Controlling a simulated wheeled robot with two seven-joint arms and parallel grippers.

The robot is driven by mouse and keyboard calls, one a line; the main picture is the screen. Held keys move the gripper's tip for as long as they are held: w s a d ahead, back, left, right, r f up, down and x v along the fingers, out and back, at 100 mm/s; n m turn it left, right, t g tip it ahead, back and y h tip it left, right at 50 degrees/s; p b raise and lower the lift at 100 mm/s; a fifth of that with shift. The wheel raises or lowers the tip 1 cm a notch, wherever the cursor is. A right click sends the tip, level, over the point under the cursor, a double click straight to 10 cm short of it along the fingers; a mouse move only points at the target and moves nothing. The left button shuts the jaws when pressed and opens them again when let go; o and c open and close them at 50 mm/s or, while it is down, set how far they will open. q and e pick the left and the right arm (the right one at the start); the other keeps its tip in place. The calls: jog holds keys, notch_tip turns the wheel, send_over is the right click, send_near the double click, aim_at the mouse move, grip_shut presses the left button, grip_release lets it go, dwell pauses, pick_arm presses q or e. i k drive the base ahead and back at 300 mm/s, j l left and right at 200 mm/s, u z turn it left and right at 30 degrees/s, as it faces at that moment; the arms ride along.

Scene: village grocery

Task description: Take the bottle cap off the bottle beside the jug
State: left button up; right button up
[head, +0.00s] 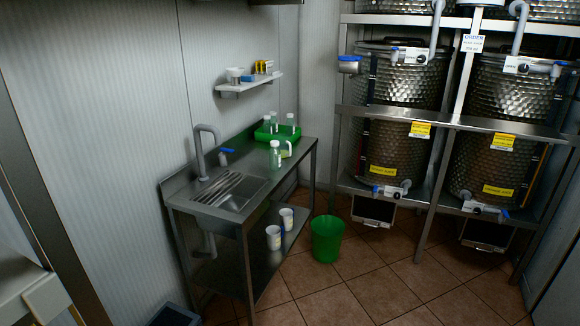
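A small clear bottle (274,156) stands upright on the steel sink table (303,152), at its right part. A pale cap seems to be on its top, but it is too small to tell clearly. A small pale jug (286,150) stands just to the right of the bottle, close to it and partly behind it. Neither of my grippers is in view.
A green tray (263,136) with several bottles is behind the jug. The sink (226,203) and tap (199,150) are to the left. White tubs (273,238) are on the lower shelf. A green bin (327,238) stands on the floor; steel tanks (402,80) fill the right.

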aim_at(274, 153)
jog(key=i+l+u, duration=0.5)
jog(key=i+l, duration=0.2)
jog(key=i+l+u, duration=0.1)
jog(key=i+l, duration=0.3)
jog(key=l, duration=0.25)
jog(key=i+l+u, duration=0.15)
jog(key=l, duration=0.15)
jog(key=i+l+u, duration=0.1)
jog(key=l, duration=0.25)
jog(key=i, duration=0.1)
